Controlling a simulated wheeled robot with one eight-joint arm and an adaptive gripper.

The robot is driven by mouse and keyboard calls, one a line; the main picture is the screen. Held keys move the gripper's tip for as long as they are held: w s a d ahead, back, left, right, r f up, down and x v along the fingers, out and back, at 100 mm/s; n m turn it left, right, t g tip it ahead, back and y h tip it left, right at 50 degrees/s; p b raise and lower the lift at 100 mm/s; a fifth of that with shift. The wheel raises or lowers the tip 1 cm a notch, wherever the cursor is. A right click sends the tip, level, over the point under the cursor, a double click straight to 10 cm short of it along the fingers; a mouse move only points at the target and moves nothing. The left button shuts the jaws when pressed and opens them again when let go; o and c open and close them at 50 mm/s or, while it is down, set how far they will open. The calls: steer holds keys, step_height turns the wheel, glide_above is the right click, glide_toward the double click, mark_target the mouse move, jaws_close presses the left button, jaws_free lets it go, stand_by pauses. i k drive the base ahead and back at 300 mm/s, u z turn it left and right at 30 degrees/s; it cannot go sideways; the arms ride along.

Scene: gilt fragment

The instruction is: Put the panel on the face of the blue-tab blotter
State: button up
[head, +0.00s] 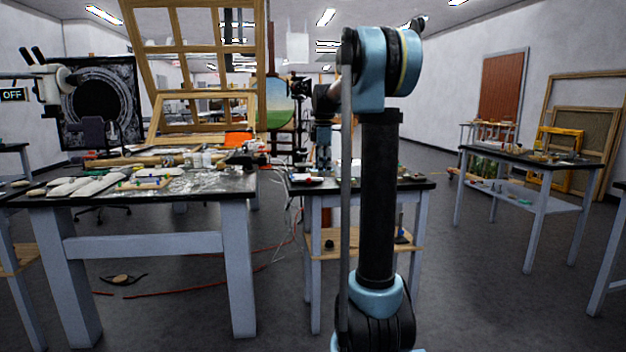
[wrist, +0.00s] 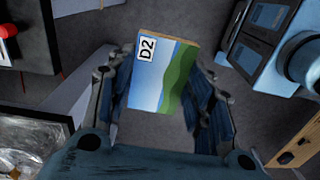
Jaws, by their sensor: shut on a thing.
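The panel (wrist: 168,88) is a small board with a painted landscape of blue sky and green hills and a white "D2" label at its upper left. My gripper (wrist: 163,70) is shut on it, one finger at each side, and holds it over the floor in the wrist view. Several white pads (head: 85,185) lie on the left table; I cannot make out a blue tab on any, so I cannot tell the blue-tab blotter.
The left table (head: 150,199) is crowded with small items and clear sheeting. A smaller table (head: 410,185) stands at centre, partly behind my arm. A tall wooden frame (head: 258,60) rises behind the left table. Floor (head: 470,290) at the right front is free.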

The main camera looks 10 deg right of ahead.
mark_target(306, 176)
steer(key=u, duration=0.05)
steer(key=i, duration=1.35)
steer(key=u, duration=0.05)
